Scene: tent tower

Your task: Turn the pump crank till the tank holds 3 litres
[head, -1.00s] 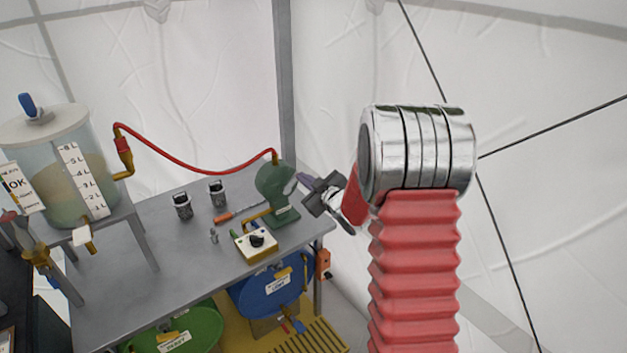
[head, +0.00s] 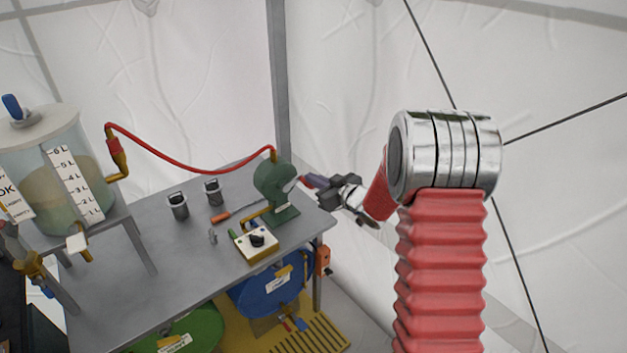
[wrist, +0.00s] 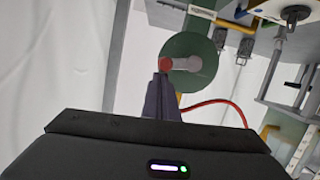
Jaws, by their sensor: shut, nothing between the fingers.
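The green pump (head: 273,181) stands at the right end of the grey bench. Its crank, a pale arm (wrist: 188,63) with a red knob (wrist: 165,64), faces my gripper. In the wrist view my gripper (wrist: 162,78) is shut and empty, its purple fingertips right at the knob; I cannot tell whether they touch. In the head view my gripper (head: 312,182) is just right of the knob (head: 302,179). The clear tank (head: 35,135) at left holds brownish liquid. Its white scale (head: 72,182) runs from 1 to 6 L; I cannot read the level exactly.
A red hose (head: 190,170) joins the pump and the tank's brass fitting. Blue (head: 270,290) and green drums lie below. Tent walls are close behind.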

